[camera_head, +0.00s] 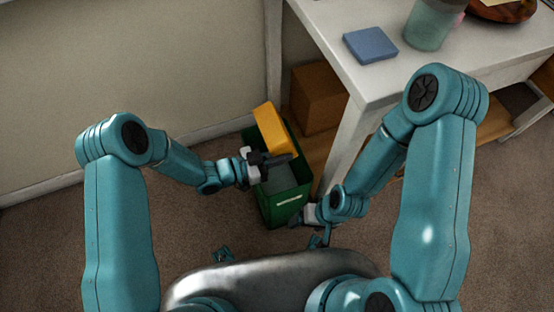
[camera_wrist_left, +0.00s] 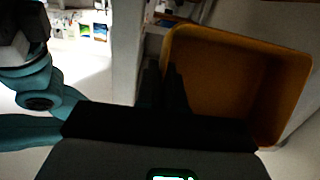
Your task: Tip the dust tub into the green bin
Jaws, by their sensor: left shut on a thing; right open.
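The dust tub is the orange-yellow tub (camera_head: 274,128). It is tilted and held above the back part of the green bin (camera_head: 281,207), which stands on the carpet beside the white table. My left gripper (camera_head: 275,160) is shut on the tub near its lower edge. The left wrist view shows the tub's open side and inner walls (camera_wrist_left: 235,75), with the dark left fingers (camera_wrist_left: 168,92) at its left wall. I see no dust in it there. Something grey shows inside the bin. My right gripper (camera_head: 301,217) is open and empty by the bin's front right corner.
The white table (camera_head: 340,30) stands right of the bin, its near leg close to it. A blue block (camera_head: 370,45) and a pale green container (camera_head: 430,25) sit on top. A brown box (camera_head: 318,97) sits on the lower shelf. The carpet at left is clear.

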